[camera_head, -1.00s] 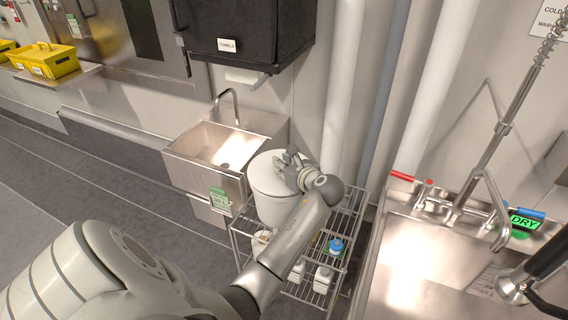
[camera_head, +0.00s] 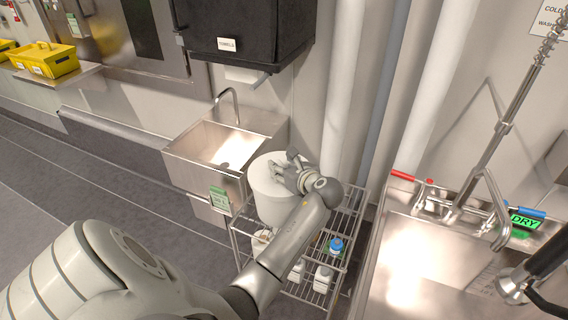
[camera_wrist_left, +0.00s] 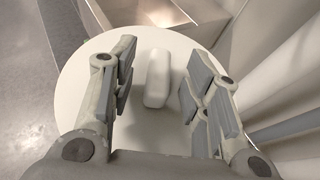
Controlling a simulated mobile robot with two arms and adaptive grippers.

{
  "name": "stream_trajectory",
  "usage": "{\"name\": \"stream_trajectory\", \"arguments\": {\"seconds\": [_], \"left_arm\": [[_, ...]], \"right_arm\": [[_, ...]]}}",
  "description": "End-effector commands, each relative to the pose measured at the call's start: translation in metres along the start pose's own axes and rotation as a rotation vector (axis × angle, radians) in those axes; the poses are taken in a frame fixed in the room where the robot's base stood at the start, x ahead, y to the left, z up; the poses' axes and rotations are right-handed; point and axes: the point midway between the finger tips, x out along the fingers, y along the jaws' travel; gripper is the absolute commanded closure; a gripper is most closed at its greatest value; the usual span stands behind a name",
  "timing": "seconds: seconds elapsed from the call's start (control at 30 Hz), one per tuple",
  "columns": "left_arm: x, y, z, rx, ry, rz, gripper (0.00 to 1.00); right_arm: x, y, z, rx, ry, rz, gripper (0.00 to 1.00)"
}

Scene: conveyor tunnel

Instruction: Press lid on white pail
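The white pail (camera_head: 273,196) stands on the wire rack, beside the metal sink. Its round white lid (camera_head: 262,168) is on top; whether it is fully seated I cannot tell. My left gripper (camera_head: 284,170) is over the lid, hiding its right part. In the left wrist view my left gripper (camera_wrist_left: 162,55) is open, with its fingers spread on both sides of a pale raised block (camera_wrist_left: 157,78) that looks like a handle on the lid (camera_wrist_left: 75,95). I cannot tell if the fingers touch the lid.
The wire rack (camera_head: 341,224) holds several small bottles on a lower shelf, one with a blue cap (camera_head: 336,244). A metal sink (camera_head: 210,150) is to the left of the pail. White vertical pipes (camera_head: 346,90) rise behind. A steel counter (camera_head: 420,262) is on the right.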

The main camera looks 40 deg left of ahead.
Motion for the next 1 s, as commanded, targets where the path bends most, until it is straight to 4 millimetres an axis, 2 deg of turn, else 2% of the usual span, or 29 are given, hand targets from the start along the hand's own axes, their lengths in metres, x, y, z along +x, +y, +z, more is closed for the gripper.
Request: {"name": "stream_trajectory", "arguments": {"seconds": [0.23, 0.37, 0.8, 1.0], "left_arm": [[-0.001, 0.0, 0.0, 0.0, 0.001, 0.0, 0.56], [-0.012, -0.001, 0.0, -0.001, 0.001, -0.001, 0.56], [-0.099, 0.0, -0.001, -0.001, 0.002, -0.002, 0.56], [-0.118, 0.0, 0.0, 0.0, 0.001, 0.0, 0.56]], "right_arm": [[0.0, 0.004, 0.001, -0.002, -0.001, 0.004, 0.6], [0.0, 0.002, 0.0, -0.001, 0.0, 0.002, 0.6], [0.0, 0.0, 0.0, 0.0, 0.0, 0.0, 0.6], [0.0, 0.0, 0.0, 0.0, 0.0, 0.0, 0.6]]}}
